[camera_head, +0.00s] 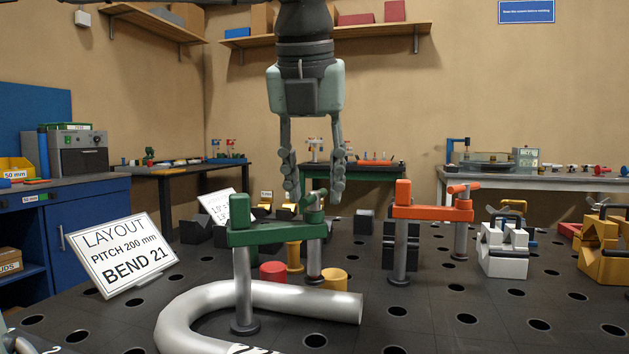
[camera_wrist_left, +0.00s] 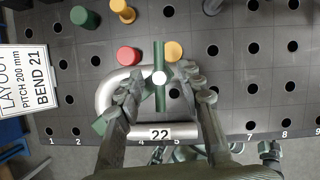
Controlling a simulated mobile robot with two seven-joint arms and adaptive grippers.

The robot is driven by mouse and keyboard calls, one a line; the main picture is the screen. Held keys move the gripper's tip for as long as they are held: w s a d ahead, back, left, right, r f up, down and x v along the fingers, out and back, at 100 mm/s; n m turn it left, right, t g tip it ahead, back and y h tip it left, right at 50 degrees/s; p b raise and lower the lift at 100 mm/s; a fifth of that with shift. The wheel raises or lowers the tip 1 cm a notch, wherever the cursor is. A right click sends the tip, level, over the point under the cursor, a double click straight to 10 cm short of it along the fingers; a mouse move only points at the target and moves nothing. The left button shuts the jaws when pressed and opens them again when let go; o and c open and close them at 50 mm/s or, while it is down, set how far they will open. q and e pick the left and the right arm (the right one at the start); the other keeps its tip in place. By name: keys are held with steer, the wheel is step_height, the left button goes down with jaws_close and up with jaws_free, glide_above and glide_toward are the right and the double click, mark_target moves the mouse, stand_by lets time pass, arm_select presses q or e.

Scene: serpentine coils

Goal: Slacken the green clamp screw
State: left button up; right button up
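The green clamp (camera_head: 270,234) stands on the black perforated table, its arm level on a steel post. Its green screw (camera_head: 314,206) with a small cross handle rises at the right end of the arm. My left gripper (camera_head: 315,192) points down with its two fingers apart, one on each side of the screw's top in the head view. I cannot tell whether a finger touches it.
A bent silver tube (camera_head: 290,298) lies around the clamp post. Red (camera_head: 273,271) and yellow (camera_head: 334,279) round pieces sit close by. An orange clamp (camera_head: 432,213) stands to the right, white (camera_head: 504,250) and yellow blocks beyond. A layout sign (camera_head: 121,255) stands left.

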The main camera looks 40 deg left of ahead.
arm_select(q)
steer(key=v, duration=1.2)
stand_by(0.3)
